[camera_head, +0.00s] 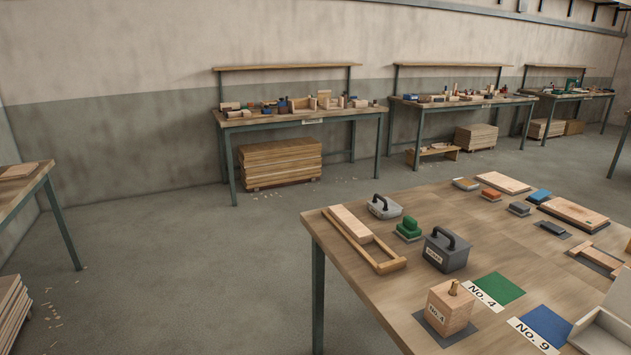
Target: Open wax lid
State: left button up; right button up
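No lid that I can read as "wax" shows on the workbench (375,300). A dark grey box (446,251) with a black handle on top stands near the middle; its white label is too small to read. A smaller light grey piece (384,208) with a black handle sits behind it. A wooden block-like box (451,306) marked "No. 4", with a small brass-coloured knob on top, stands on a dark mat at the front. A pale box (603,335), cut off at the lower right, has a raised panel. Neither of my grippers is in view.
A green mat (498,288) and a blue mat (546,325) marked "No. 9" lie at the front. A wooden frame (388,265) lies at the left edge, near a green block (409,227). Several pieces fill the back right. Other benches (235,120) stand along the wall.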

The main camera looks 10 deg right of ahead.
aim_at(385, 200)
jog(key=i+z, duration=0.1)
jog(key=i, duration=0.6)
jog(key=i+j+z, duration=0.15)
jog(key=i, duration=0.5)
jog(key=i+j+z, duration=0.15)
jog(key=i+z, duration=0.3)
jog(key=i+j+z, duration=0.7)
jog(key=z, duration=0.15)
